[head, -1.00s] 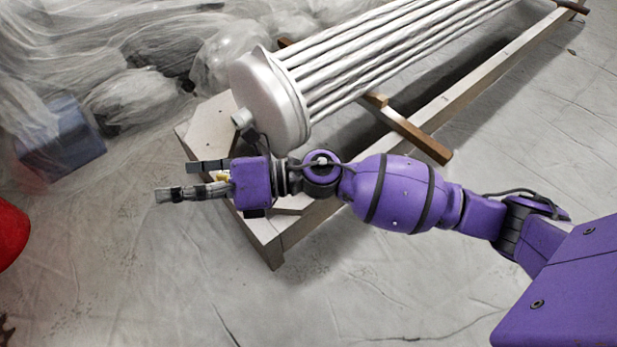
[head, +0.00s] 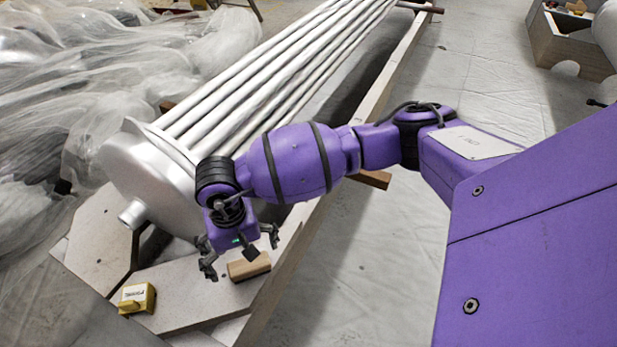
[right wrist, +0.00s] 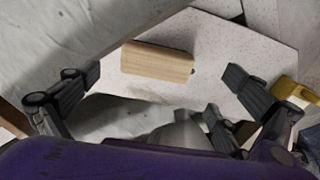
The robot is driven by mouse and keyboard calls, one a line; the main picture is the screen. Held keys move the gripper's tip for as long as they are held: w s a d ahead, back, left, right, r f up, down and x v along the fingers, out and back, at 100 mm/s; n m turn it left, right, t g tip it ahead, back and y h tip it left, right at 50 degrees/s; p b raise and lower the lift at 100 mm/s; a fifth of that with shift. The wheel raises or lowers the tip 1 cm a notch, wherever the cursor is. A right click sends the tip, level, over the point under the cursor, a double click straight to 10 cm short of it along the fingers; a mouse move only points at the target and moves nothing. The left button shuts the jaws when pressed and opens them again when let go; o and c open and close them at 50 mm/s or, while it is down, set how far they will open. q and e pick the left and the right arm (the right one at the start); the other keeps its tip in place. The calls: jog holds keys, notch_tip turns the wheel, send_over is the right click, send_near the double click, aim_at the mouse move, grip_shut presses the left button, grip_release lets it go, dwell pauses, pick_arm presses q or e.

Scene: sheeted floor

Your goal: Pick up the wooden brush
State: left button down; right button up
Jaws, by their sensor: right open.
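The wooden brush (head: 249,266) is a small light-brown block lying on the pale speckled board of the low frame (head: 185,300). In the right wrist view the brush (right wrist: 158,62) lies between and beyond the spread fingers. My right gripper (head: 238,262) is open and empty, pointing down just above and beside the brush; the fingers also show in the right wrist view (right wrist: 165,95). I cannot tell from these views whether any finger touches the brush. My left gripper is not in view.
A yellow block (head: 137,298) sits on the board left of the brush. A large silver tube bundle (head: 150,175) lies on the frame close behind my gripper. Plastic-wrapped items (head: 60,110) fill the left. A wooden box (head: 570,45) stands far right. Sheeted floor (head: 380,270) is clear.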

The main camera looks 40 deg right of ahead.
aim_at(248, 263)
jog(key=f, duration=0.1)
jog(key=f+b, duration=0.1)
jog(key=f, duration=0.1)
jog(key=f+b, duration=0.1)
jog(key=f, duration=0.1)
jog(key=shift+d+f, duration=0.15)
jog(key=shift+d, duration=0.1)
jog(key=shift+c, duration=0.5)
jog(key=shift+w, duration=0.1)
jog(key=c, duration=1.2)
